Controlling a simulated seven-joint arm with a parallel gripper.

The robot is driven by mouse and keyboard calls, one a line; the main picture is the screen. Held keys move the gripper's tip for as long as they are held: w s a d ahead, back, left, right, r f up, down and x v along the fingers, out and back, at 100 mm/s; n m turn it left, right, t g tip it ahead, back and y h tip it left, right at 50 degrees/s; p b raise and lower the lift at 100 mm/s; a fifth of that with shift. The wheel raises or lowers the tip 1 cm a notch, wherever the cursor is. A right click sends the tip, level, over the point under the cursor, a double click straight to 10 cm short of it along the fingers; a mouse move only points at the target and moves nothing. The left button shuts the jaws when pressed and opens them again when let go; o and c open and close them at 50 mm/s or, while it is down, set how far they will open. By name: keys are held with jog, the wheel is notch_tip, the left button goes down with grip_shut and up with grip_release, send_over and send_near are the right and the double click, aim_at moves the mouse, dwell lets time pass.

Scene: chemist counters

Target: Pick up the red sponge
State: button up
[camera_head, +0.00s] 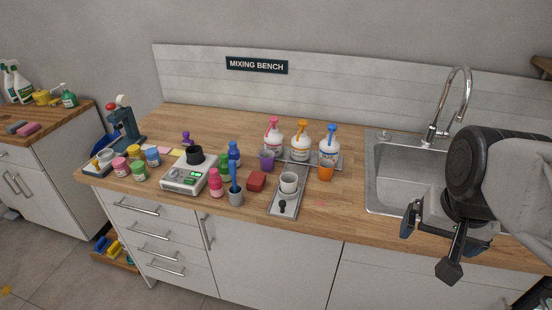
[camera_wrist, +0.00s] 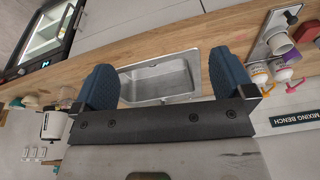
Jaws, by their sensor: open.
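The red sponge (camera_head: 257,181) is a small red block lying on the wooden counter in the head view. In the wrist view a small dark red shape (camera_wrist: 291,18) at the top right edge looks like the same sponge, partly cut off. My gripper (camera_head: 429,243) is at the right of the head view, in front of the sink and well right of the sponge. Its blue fingers are apart with nothing between them in the wrist view (camera_wrist: 163,80).
The sink (camera_head: 405,172) has a tall tap.

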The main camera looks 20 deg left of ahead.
jog(key=w+a+m, duration=0.5)
jog(key=w+a, duration=0.3)
jog(key=w, duration=0.3)
jog(key=m+g+y, duration=0.1)
jog(key=m+g, duration=0.2)
jog(key=m, duration=0.8)
send_over(256, 178)
jog(key=d, duration=0.1)
notch_tip(256, 178, down, 14)
jog(key=shift+r, duration=0.15)
jog(key=shift+a+m, duration=0.2)
jog(key=shift+m, duration=0.1)
jog(key=shift+a+f, duration=0.1)
jog(key=shift+f, duration=1.3)
